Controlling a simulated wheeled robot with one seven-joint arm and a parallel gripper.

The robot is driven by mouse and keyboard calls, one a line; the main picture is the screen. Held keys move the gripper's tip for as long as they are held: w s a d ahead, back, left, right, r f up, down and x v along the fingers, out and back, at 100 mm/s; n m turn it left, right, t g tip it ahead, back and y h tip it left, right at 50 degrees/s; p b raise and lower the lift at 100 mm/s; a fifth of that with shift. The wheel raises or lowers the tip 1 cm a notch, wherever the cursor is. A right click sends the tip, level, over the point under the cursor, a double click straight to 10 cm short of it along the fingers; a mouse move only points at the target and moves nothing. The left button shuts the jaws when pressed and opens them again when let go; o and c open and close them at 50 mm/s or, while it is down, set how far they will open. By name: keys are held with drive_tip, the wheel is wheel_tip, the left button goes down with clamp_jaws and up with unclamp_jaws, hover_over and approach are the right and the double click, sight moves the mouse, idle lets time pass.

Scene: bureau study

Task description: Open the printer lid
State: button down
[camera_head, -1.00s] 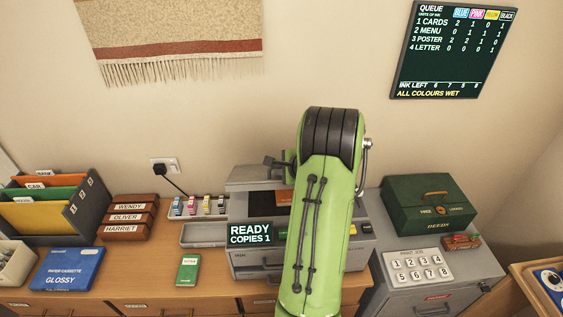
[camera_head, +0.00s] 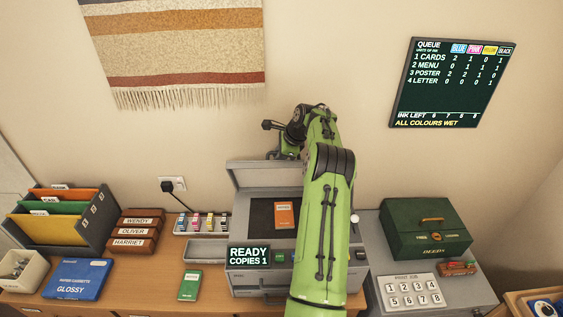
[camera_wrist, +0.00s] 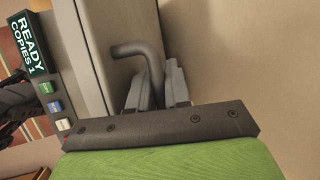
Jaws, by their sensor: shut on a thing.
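The grey printer (camera_head: 265,283) stands on the desk, its display reading "READY COPIES 1". Its lid (camera_head: 265,176) is raised at the back, tilted up steeply. The dark bed is exposed below, with an orange booklet (camera_head: 284,215) lying on it. My gripper (camera_head: 277,155) is at the lid's upper edge, partly hidden by my arm. In the wrist view my gripper (camera_wrist: 156,88) is shut on a bent grey handle (camera_wrist: 137,48) beside the lid's pale panel. My arm covers the printer's right part.
Ink cartridges (camera_head: 203,222) and a grey tray (camera_head: 206,250) are left of the printer. A green box (camera_head: 425,230) and number pad (camera_head: 411,290) stand to the right. A woven hanging (camera_head: 180,45) and queue board (camera_head: 452,85) are on the wall behind.

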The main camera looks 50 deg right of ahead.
drive_tip(key=shift+w+d+r, duration=0.15)
drive_tip(key=shift+w+d, duration=0.35)
drive_tip(key=shift+d, duration=0.05)
drive_tip(key=c, duration=1.4)
unclamp_jaws()
drive_tip(key=shift+c, duration=0.2)
drive_tip(key=v, duration=1.5)
drive_tip(key=shift+r, duration=0.35)
drive_tip(key=shift+c, duration=0.5)
